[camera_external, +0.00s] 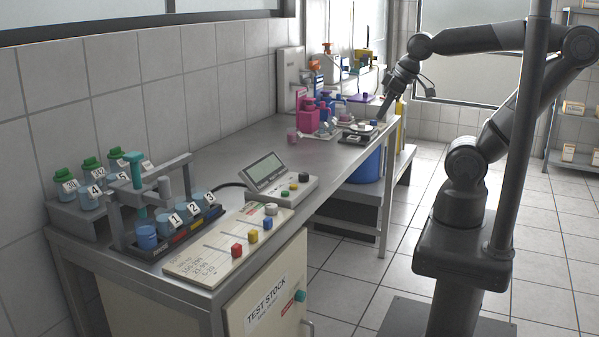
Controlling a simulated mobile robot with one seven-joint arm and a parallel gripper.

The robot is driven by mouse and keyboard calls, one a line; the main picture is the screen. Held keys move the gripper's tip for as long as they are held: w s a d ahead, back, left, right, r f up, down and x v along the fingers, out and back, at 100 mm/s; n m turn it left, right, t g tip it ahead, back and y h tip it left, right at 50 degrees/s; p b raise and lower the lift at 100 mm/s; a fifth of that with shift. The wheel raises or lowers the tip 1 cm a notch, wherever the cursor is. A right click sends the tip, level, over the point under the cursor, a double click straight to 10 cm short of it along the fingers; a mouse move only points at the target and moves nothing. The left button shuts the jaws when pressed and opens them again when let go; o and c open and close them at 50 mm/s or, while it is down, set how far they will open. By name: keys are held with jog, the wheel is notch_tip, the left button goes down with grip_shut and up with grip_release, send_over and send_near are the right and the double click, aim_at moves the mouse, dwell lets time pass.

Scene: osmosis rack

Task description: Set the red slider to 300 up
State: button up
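Handwritten lines with numbers are on the board's left part, too small to read surely. My gripper (383,114) is at the far end of the bench, well away from the slider board. It is small and dark there, and its fingers cannot be made out.
A grey console with a display (265,170) stands behind the slider board. A rack of numbered blue jars (205,203) with a tall grey frame is left of it. Pink and purple bottles (308,110) crowd the far end. The middle of the bench (235,140) is mostly clear.

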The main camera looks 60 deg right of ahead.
jog(key=w+a+n, duration=0.2)
jog(key=a+n, duration=0.1)
jog(key=w+a+n+h, duration=0.1)
jog(key=w+a+n, duration=0.2)
jog(key=w+a+f+n, duration=0.1)
jog(key=w+a+n, duration=0.2)
jog(key=n, duration=0.1)
jog(key=shift+g+h, duration=0.3)
jog(key=shift+g, duration=0.1)
grip_shut()
jog(key=w+a+f+n+t, duration=0.1)
jog(key=a+f+n, duration=0.2)
jog(key=a+n, duration=0.75)
jog(key=w+a+f+n+t, duration=0.2)
jog(key=a+f+n, duration=0.3)
jog(key=a, duration=1.1)
jog(key=s+a+f+n+y, duration=0.1)
jog(key=s+a+f+n, duration=0.1)
jog(key=s+a+n, duration=0.2)
jog(key=s+a+f+n+t, duration=0.1)
jog(key=s+a+f+n, duration=0.2)
jog(key=a, duration=0.8)
jog(key=shift+s+f+n+y, duration=0.15)
jog(key=shift+s+n+y, duration=0.3)
jog(key=shift+n, duration=0.7)
jog(key=shift+a, duration=0.1)
